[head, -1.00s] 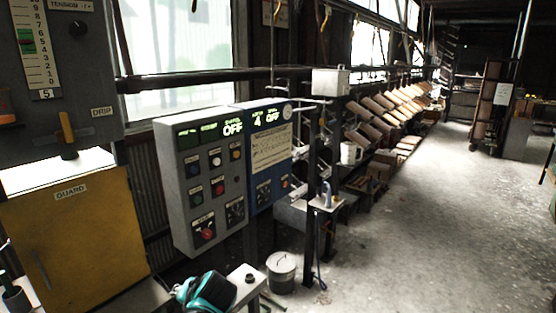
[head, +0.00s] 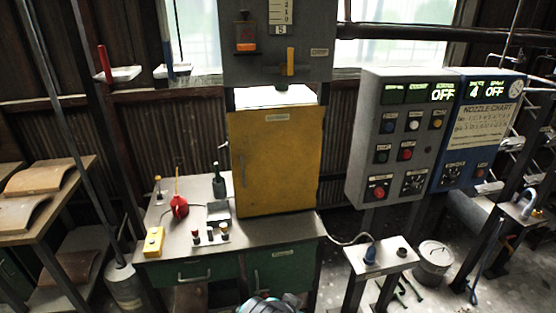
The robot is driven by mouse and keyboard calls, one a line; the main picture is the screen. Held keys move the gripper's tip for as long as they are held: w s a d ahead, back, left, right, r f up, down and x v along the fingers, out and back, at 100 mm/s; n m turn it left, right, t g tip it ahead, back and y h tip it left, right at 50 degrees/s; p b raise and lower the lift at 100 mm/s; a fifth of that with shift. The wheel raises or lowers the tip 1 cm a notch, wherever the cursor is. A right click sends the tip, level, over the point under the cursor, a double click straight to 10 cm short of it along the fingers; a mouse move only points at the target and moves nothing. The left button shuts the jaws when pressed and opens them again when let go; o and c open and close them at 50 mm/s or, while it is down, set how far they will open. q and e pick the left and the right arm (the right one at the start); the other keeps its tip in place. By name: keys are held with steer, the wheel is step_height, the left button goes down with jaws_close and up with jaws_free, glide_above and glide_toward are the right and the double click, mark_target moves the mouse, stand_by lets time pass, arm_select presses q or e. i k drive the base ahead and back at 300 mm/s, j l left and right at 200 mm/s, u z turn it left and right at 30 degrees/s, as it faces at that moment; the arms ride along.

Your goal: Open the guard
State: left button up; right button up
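The guard (head: 285,165) is a yellow panel with a small label near its top edge. It stands upright on a bench with green drawers, under a grey machine housing, and looks shut. A slim vertical handle (head: 242,171) is on its left side. What is behind the guard is hidden. Neither gripper shows in the head view. Only a teal and black piece, likely part of my own body, shows at the bottom edge, below the bench front.
The bench top (head: 185,245) holds a red oil can (head: 179,206), a yellow box (head: 154,241), a dark green bottle (head: 219,186) and small knobs. A grey control panel (head: 395,150) stands right of the guard. A small stand (head: 381,257) and bucket (head: 433,262) are at lower right.

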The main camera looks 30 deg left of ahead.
mark_target(276, 151)
steer(key=u, duration=1.05)
steer(key=i+z, duration=0.15)
steer(key=i, duration=0.45)
